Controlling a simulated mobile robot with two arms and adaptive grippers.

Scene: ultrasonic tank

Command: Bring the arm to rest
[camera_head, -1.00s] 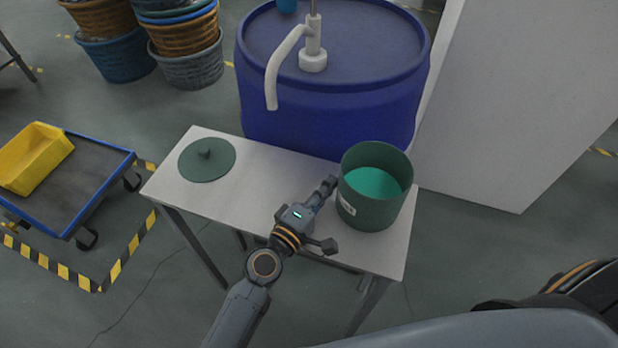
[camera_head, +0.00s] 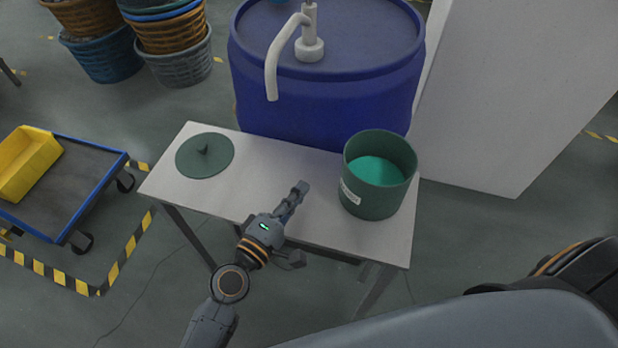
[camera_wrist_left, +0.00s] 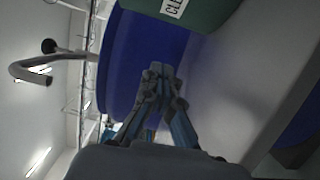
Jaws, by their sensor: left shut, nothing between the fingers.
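My left gripper (camera_head: 300,188) is shut and empty above the middle of the white table (camera_head: 265,172). In the left wrist view its fingers (camera_wrist_left: 160,72) are closed together with nothing between them. A green pot (camera_head: 378,190) stands upright on the right end of the table, holding green liquid (camera_head: 376,171). A gap separates the gripper from the pot. Part of the pot shows at the top of the left wrist view (camera_wrist_left: 205,12), with a white label. My right gripper is out of view.
A round green lid (camera_head: 205,157) lies on the table's left end. A blue drum (camera_head: 325,105) with a white pump spout (camera_head: 272,75) stands behind the table. A white panel (camera_head: 500,120) rises at right. A cart (camera_head: 85,185) with a yellow bin (camera_head: 25,165) is at left.

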